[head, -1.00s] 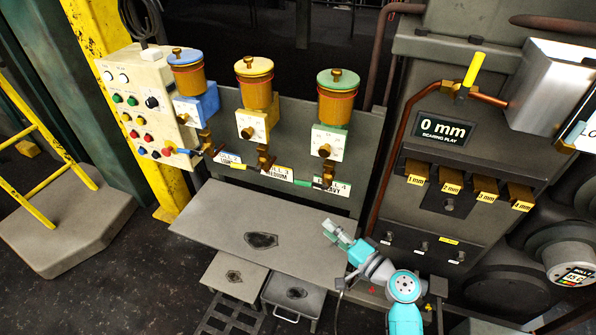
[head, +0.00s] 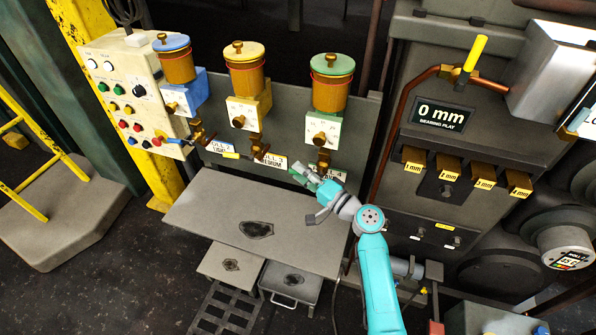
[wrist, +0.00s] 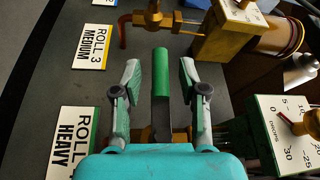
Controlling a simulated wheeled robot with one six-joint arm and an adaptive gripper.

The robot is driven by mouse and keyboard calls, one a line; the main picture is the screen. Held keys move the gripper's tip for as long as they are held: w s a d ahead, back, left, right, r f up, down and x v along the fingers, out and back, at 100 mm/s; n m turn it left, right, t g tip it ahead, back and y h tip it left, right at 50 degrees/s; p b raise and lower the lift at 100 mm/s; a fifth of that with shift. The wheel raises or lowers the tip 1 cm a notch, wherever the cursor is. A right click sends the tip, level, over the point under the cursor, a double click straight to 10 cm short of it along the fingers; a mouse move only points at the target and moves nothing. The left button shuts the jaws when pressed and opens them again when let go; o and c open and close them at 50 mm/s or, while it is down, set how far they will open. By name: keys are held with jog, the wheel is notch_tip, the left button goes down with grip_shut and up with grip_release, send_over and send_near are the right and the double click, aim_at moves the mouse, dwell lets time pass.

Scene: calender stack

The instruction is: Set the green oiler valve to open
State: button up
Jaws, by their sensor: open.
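The green oiler (head: 332,82) is the right one of three on the grey panel, with a green lid and a dial box. Its valve lever has a green handle (wrist: 161,74), which shows in the wrist view beside the ROLL HEAVY label (wrist: 77,143). My gripper (head: 301,172) is open in front of this valve, and in the head view it hides the handle. In the wrist view the fingers (wrist: 157,80) stand on either side of the green handle, with gaps on both sides. The handle's near end meets a dark metal lever. Contact cannot be seen.
The yellow oiler (head: 246,72) and blue oiler (head: 176,62) stand to the left. A grey table (head: 205,215) is below. A copper pipe (head: 398,130) runs at right.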

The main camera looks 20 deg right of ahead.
jog(key=shift+w+a, duration=0.35)
jog(key=shift+w, duration=0.2)
